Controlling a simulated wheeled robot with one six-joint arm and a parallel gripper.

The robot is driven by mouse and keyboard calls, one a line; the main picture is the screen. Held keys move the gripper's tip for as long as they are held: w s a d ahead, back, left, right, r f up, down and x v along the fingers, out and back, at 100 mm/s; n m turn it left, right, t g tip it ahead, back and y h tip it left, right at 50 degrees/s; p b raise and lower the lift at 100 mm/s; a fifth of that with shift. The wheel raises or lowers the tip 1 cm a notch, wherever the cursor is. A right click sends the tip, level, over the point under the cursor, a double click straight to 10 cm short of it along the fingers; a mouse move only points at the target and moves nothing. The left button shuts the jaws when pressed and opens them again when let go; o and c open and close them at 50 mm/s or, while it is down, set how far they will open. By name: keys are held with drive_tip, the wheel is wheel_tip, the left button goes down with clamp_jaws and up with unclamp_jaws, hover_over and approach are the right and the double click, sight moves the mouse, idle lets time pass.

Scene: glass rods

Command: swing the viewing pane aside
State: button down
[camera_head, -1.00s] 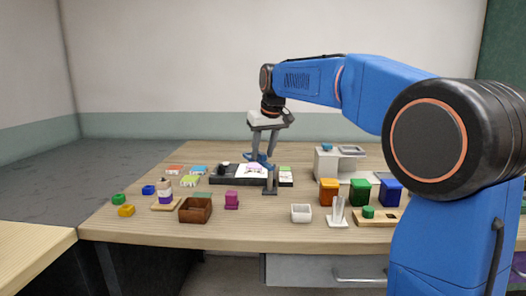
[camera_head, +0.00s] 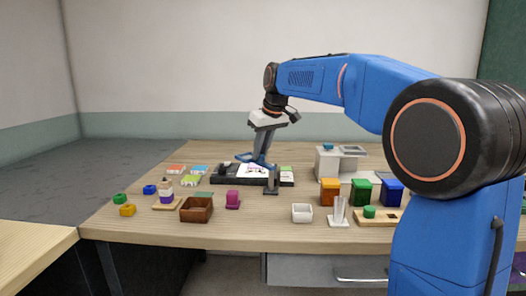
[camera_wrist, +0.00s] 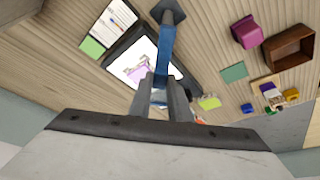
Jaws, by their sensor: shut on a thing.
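The viewing pane seems to be the blue-framed piece (camera_head: 245,157) over the black tray on the table. In the wrist view, its blue bar (camera_wrist: 163,48) runs from the grey post (camera_wrist: 168,12) to my fingers. The post (camera_head: 271,182) stands at the tray's front edge in the head view. My gripper (camera_head: 262,158) is over the tray, fingers pointing down, and shut on the blue piece. In the wrist view, my fingertips (camera_wrist: 161,80) close around the end of the bar. The clear part of the pane is hard to make out and partly hidden by my fingers.
The black tray (camera_head: 226,180) holds a white sheet (camera_head: 250,171) with a pink print. A brown box (camera_head: 196,210) and magenta block (camera_head: 233,199) stand in front left. Orange, green and blue bins (camera_head: 361,191) and a white machine (camera_head: 328,164) stand to the right.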

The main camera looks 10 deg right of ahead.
drive_tip(key=shift+s+a+n+g+y, duration=0.45)
drive_tip(key=shift+s+a+n, duration=0.05)
drive_tip(key=shift+n, duration=1.05)
drive_tip(key=shift+s+a+n+g+y, duration=0.45)
drive_tip(key=shift+s+n, duration=0.1)
drive_tip(key=shift+n, duration=0.95)
drive_tip(key=shift+s+a+n+g+y, duration=0.4)
drive_tip(key=shift+s+a+n, duration=0.1)
drive_tip(key=shift+n, duration=1.05)
drive_tip(key=c, duration=1.6)
unclamp_jaws()
drive_tip(key=shift+c, duration=0.2)
drive_tip(key=shift+r, duration=0.15)
drive_tip(key=v, duration=1.7)
drive_tip(key=shift+r, duration=0.1)
